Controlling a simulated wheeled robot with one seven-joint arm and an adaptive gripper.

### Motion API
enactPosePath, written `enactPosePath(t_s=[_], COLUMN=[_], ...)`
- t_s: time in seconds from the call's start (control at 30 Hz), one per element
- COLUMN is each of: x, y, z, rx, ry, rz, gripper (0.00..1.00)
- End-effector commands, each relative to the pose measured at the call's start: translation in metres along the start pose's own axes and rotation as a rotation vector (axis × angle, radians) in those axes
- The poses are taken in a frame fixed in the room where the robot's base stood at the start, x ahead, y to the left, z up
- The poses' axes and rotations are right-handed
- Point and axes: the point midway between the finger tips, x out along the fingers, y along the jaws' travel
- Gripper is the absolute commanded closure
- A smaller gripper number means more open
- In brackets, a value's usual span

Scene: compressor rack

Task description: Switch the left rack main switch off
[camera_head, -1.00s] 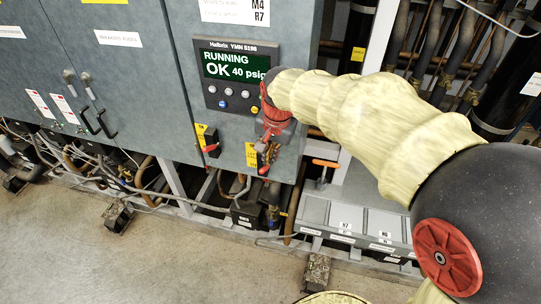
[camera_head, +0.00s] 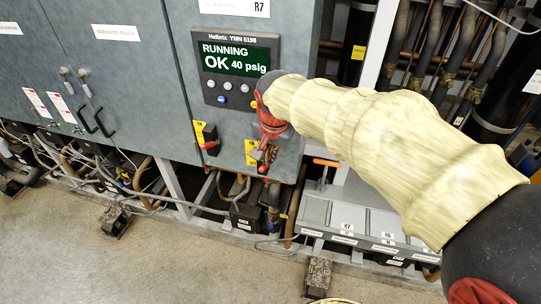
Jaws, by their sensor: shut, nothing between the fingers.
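Two rotary switches with red handles and yellow plates sit low on the grey cabinet front, below the display. The left switch (camera_head: 208,146) is in clear view, its red handle sticking out over a black and yellow plate. The right switch (camera_head: 263,169) is partly hidden behind my gripper; its yellow plate and red handle tip show. My gripper (camera_head: 264,155) points down in front of the right switch, to the right of the left one. It is shut and looks empty. I cannot tell whether it touches the right switch.
The display panel (camera_head: 237,72) above the switches reads RUNNING, OK, 40 psig. Pipes and cables (camera_head: 150,190) run under the cabinet. A grey labelled box (camera_head: 345,219) with an orange-handled valve (camera_head: 326,163) stands at right. The floor (camera_head: 180,265) in front is open.

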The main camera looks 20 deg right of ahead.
Motion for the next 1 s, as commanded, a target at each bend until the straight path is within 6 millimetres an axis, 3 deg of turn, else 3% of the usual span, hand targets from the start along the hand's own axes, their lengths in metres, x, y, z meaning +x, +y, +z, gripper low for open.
enactPosePath(t_s=[1.0], x=[0.031], y=[0.008], z=[0.031], rx=[-0.064], ry=[0.421], rz=[-0.06], gripper=[1.0])
